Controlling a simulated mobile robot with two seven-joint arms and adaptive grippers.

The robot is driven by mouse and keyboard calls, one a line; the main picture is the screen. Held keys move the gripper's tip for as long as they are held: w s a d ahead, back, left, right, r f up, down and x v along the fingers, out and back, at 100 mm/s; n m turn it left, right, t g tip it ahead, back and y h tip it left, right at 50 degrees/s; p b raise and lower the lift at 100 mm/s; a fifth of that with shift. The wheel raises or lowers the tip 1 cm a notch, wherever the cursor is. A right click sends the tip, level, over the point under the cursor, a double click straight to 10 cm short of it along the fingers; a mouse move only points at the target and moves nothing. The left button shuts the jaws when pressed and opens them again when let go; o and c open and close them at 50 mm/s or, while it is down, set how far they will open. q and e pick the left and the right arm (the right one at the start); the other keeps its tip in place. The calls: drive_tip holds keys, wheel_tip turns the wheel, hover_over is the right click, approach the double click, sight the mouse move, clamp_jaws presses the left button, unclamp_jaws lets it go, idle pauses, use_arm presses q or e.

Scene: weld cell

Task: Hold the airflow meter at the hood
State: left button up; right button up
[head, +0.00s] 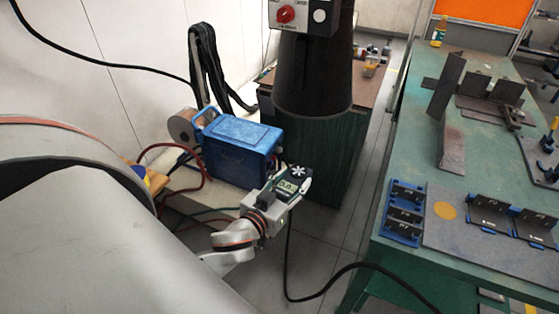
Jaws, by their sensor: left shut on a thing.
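The airflow meter (288,186), a dark handheld unit with a lit display and a white fan-like mark at its top, is in my left gripper (277,196). The left gripper is shut on it. The hood (312,75) is a black flared cone at the top centre, with its wide rim low. In the picture the meter shows below the rim and a little left of it, apart from it. The distance in depth is hard to tell. My right gripper is not in view.
A blue case (238,150) stands left of the meter. A control box (303,16) with a red knob is at the hood's upper part. A black cable (320,296) runs across the floor. A green table (410,150) with metal parts and blue fixtures (403,214) fills the right.

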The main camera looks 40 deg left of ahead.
use_arm(q)
drive_tip(key=w+a+f+n+y, duration=0.1)
drive_tip(key=w+a+f+y, duration=0.2)
drive_tip(key=a, duration=0.5)
drive_tip(key=w+a+h+b, duration=0.1)
drive_tip(key=w+a, duration=0.3)
drive_tip(key=w, duration=1.1)
drive_tip(key=shift+w+f+b, duration=0.25)
drive_tip(key=shift+f+b, duration=0.2)
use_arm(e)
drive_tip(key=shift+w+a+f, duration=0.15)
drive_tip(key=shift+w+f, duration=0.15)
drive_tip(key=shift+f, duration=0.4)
use_arm(q)
drive_tip(key=shift+a, duration=0.1)
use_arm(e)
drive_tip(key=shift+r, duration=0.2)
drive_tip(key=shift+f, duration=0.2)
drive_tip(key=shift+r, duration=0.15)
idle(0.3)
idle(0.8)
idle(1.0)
